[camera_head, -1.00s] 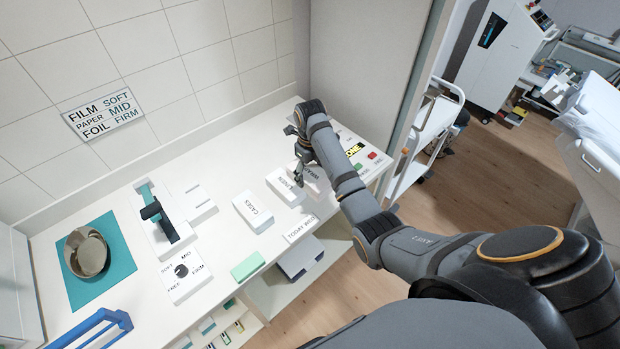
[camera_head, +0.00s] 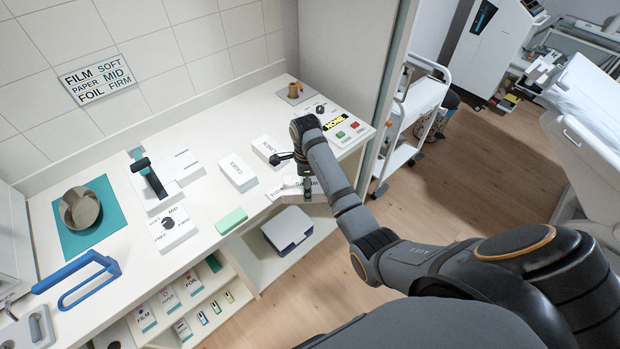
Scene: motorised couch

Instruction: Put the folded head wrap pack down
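A white pack lettered like "WRAPS" (camera_head: 318,184) is at the counter's front edge, beside the "TODAY" label (camera_head: 276,192). I take it for the folded head wrap pack. My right gripper (camera_head: 305,183) points down at it, with a dark finger against its near side, and appears shut on it. The wrist hides much of the pack and the far finger. I cannot tell whether the pack touches the counter. My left gripper is not in view.
White boxes "CASES" (camera_head: 238,172) and "LINERS" (camera_head: 270,149) stand just left of the gripper. A green block (camera_head: 231,221) lies near the front edge. A button panel (camera_head: 345,128) sits at the right end. A grey bin (camera_head: 287,230) stands below the counter.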

